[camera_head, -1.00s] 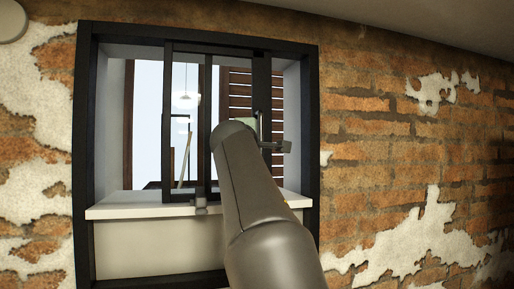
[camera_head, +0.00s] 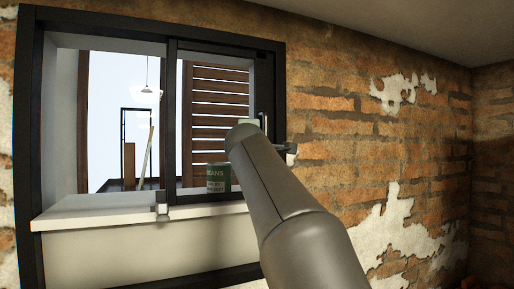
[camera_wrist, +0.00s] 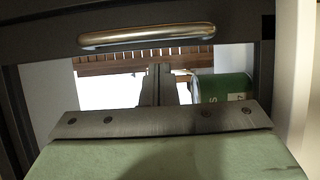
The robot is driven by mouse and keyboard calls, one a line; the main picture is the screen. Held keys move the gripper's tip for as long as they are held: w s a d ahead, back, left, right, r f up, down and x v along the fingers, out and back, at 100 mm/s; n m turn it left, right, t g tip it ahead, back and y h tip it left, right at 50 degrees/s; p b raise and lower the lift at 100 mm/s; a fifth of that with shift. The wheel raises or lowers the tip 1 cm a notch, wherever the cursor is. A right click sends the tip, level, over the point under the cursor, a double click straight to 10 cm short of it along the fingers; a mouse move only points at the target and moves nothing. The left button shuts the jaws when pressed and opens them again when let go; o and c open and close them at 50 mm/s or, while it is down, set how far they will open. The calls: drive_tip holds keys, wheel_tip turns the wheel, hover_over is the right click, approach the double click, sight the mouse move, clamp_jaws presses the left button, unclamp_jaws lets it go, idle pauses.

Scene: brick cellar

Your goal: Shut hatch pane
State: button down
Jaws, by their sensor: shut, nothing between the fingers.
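The hatch pane (camera_head: 173,120), a dark-framed sliding glass pane, covers the right half of the wall opening in the head view. Its right edge appears at or very near the right jamb; my arm hides part of it. Its upright metal handle (camera_head: 264,121) is near that edge. The handle (camera_wrist: 147,37) lies across the top of the wrist view on a dark frame bar. My gripper (camera_wrist: 158,84) is shut and empty, its fingers below the handle in that picture and seemingly apart from it. My arm largely hides the gripper in the head view.
A green can (camera_head: 218,178) labelled as beans stands behind the pane; it also shows in the wrist view (camera_wrist: 222,87). Brick wall (camera_head: 345,110) lies right of the dark hatch frame (camera_head: 28,130).

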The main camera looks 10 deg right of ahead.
drive_tip(key=s+a+b, duration=0.3)
drive_tip(key=s+b, duration=0.3)
drive_tip(key=s, duration=0.4)
drive_tip(key=s+d+f+m+g, duration=0.1)
drive_tip(key=d+f+m+g, duration=0.15)
drive_tip(key=f, duration=0.75)
drive_tip(key=s+d+f+m+g+y, duration=0.1)
drive_tip(key=s+d+f+m+g, duration=0.15)
drive_tip(key=f, duration=0.85)
drive_tip(key=s+d+f+m+g, duration=0.1)
drive_tip(key=d+f+m+g, duration=0.15)
drive_tip(key=f, duration=0.75)
drive_tip(key=s+d+f+m+g+y, duration=0.2)
drive_tip(key=s+f+m+g, duration=0.75)
drive_tip(key=s+f, duration=1.8)
wheel_tip(320, 180, down, 33)
drive_tip(key=w+n+g+b, duration=0.1)
drive_tip(key=b, duration=2.7)
drive_tip(key=shift+a+b, duration=0.15)
drive_tip(key=shift+b, duration=0.25)
